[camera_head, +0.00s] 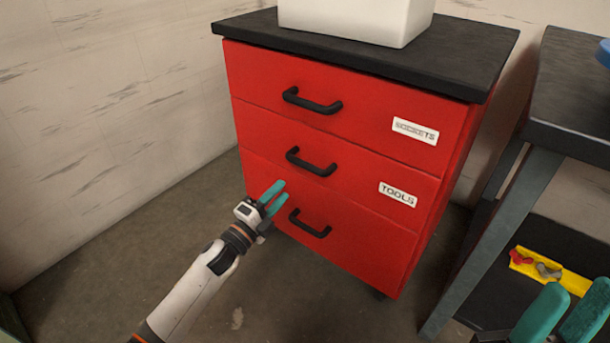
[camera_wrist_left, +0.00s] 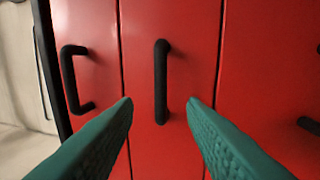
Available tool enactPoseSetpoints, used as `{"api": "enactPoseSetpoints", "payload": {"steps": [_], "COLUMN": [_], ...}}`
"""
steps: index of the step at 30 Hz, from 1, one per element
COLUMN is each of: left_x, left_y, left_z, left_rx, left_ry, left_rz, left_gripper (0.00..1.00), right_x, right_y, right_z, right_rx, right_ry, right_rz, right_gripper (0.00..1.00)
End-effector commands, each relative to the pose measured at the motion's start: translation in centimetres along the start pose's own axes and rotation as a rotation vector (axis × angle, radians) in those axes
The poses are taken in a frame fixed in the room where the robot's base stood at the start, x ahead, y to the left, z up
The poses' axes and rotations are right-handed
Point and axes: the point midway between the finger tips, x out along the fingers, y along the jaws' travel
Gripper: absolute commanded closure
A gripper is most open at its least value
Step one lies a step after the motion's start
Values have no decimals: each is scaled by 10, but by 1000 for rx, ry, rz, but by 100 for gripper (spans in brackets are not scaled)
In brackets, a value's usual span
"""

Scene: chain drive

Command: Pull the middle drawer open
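A red cabinet has three drawers, all flush with its front. The middle drawer (camera_head: 345,172), labelled TOOLS, has a black bar handle (camera_head: 311,162). My left gripper (camera_head: 272,197) is open and empty, in front of the cabinet, below and left of this handle in the head view. In the left wrist view, the middle handle (camera_wrist_left: 161,80) stands upright in the picture, ahead of the gap between the teal fingertips (camera_wrist_left: 160,102) and apart from them. My right gripper (camera_head: 575,292) is at the lower right corner, open and empty, partly cut off by the frame.
The top drawer handle (camera_head: 312,101) and bottom drawer handle (camera_head: 309,224) are close above and below. A white box (camera_head: 357,18) stands on the cabinet's black top (camera_head: 270,34). A dark table (camera_head: 572,110) is at right, with a yellow tray (camera_head: 550,270) beneath. Floor left is clear.

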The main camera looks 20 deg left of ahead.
Motion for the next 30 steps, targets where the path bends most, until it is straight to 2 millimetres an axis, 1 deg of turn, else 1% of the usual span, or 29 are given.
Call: {"api": "enactPoseSetpoints", "payload": {"steps": [5, 9, 12, 16, 21, 30], "left_x": [31, 60, 79, 97, 110, 112], "left_y": [-1, -1, -2, -2, -2, -1], "left_z": [-1, 0, -1, 0, 0, 0], "left_rx": [-1, -1, -2, -4, -5, -5], "left_ry": [0, 1, 1, 1, 2, 2], "left_rz": [2, 1, 0, -2, -3, -4], "left_gripper": [62, 62, 62, 62, 62, 62], "right_x": [-8, -15, -15, -13, -10, -8], "right_y": [0, 0, 0, 0, 0, 0], "right_z": [-2, -4, -6, -8, -8, -8], "right_rx": [0, 0, -2, -3, -5, -5], "right_ry": [2, 2, -9, -21, -34, -37], "right_rz": [0, 1, 5, 12, 18, 20], "right_gripper": [64, 64, 64, 64, 64, 64]}}
